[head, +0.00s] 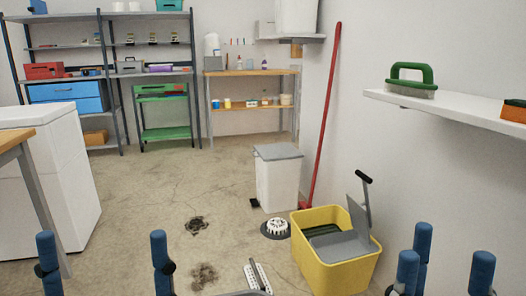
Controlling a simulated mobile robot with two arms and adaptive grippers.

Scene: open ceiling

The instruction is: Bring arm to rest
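My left gripper (103,262) shows at the bottom left as two upright blue fingertips, set well apart with only floor visible between them. My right gripper (440,266) shows at the bottom right as several blue fingertips, spread apart with nothing seen between them. The palms of both grippers and most of both arms are below the picture edge. The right gripper is in front of the right wall, just right of a yellow mop bucket (325,270).
A brush (410,80) lies on the white wall shelf (450,108). A scrubber head (276,228) and dark stains (197,225) are on the floor. A white cabinet (60,180) stands left. The middle floor is mostly open.

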